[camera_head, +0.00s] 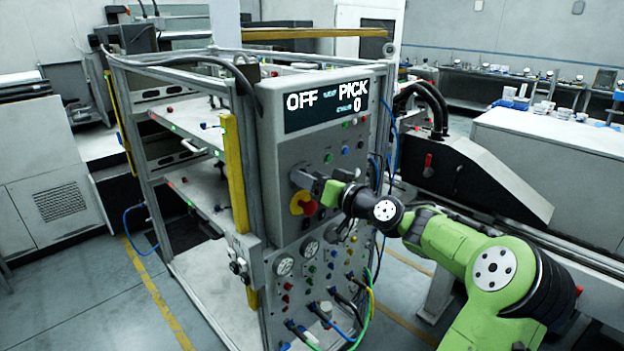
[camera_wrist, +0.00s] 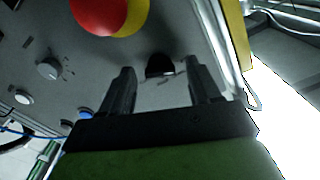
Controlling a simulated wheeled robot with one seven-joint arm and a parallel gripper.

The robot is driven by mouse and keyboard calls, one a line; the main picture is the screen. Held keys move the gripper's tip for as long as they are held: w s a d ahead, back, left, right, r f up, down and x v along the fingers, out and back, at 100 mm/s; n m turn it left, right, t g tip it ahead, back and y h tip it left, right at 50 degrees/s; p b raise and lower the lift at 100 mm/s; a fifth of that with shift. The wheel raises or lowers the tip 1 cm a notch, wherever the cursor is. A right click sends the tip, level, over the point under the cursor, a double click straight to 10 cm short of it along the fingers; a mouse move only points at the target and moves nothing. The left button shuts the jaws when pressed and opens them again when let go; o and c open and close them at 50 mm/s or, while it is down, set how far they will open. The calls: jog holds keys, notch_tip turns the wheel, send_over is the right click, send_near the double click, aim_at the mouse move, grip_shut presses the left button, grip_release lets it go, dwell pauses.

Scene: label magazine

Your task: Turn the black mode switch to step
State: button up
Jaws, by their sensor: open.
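The black mode switch (camera_wrist: 160,65) is a small dark round knob on the grey control panel (camera_wrist: 70,40) in the wrist view. It lies between the tips of my two fingers, with a gap on each side. My gripper (camera_wrist: 158,72) is open and empty, pointing at the panel. In the head view my gripper (camera_head: 306,182) is at the panel front, just above the red and yellow emergency stop, and the switch is hidden there. Which position the switch points to I cannot make out. The display (camera_head: 326,102) above reads OFF, PICK and 0.
The emergency stop (camera_wrist: 112,12) sits close beside the switch. A grey knob (camera_wrist: 48,68), a white button (camera_wrist: 22,97) and a blue button (camera_wrist: 84,113) share the panel. A yellow post (camera_head: 235,170) runs along the panel's left edge. Gauges and cables are below.

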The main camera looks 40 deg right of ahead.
jog(key=c, duration=1)
jog(key=shift+c, duration=0.2)
jog(key=shift+m+p, duration=0.3)
jog(key=m+p, duration=0.3)
jog(key=shift+r+m, duration=0.15)
jog(key=shift+m, duration=0.15)
jog(key=m+p, duration=0.4)
jog(key=m, duration=0.1)
jog(key=shift+m+p, duration=0.3)
jog(key=shift+p, duration=0.05)
jog(key=m+p, duration=0.5)
jog(key=shift+m+p, duration=1.25)
jog(key=shift+m, duration=0.25)
jog(key=shift+f, duration=0.2)
